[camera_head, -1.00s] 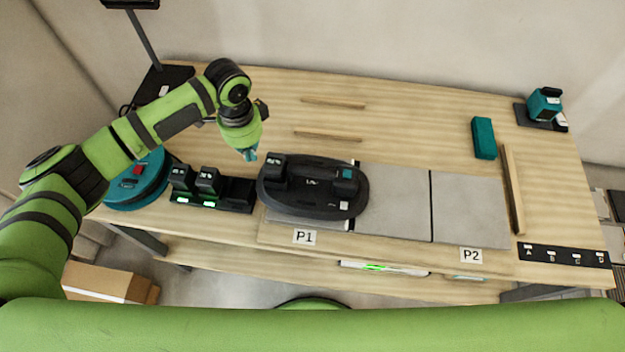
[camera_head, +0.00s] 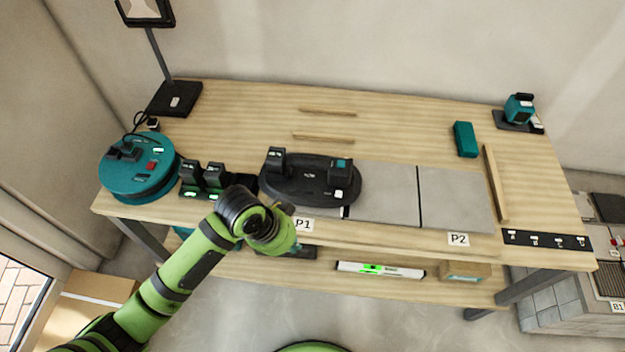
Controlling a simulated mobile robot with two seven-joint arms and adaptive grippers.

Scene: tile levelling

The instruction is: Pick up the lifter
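The lifter (camera_head: 315,180) is a dark oval plate with two raised black blocks and a small teal part on top. It lies on the grey tile behind the P1 label (camera_head: 303,226), at the middle of the bench. My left gripper (camera_head: 285,246) is at the end of the green arm, in front of the bench edge, left of and nearer than the lifter, and apart from it. My own wrist hides most of its fingers, so I cannot tell whether they are open. My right gripper is not in view.
Two more grey tiles (camera_head: 455,198) lie right of the lifter, by the P2 label (camera_head: 457,239). A battery charger (camera_head: 203,178) and teal cable reel (camera_head: 138,180) stand left. A level (camera_head: 380,270) lies on the lower shelf. The bench behind the lifter is mostly clear.

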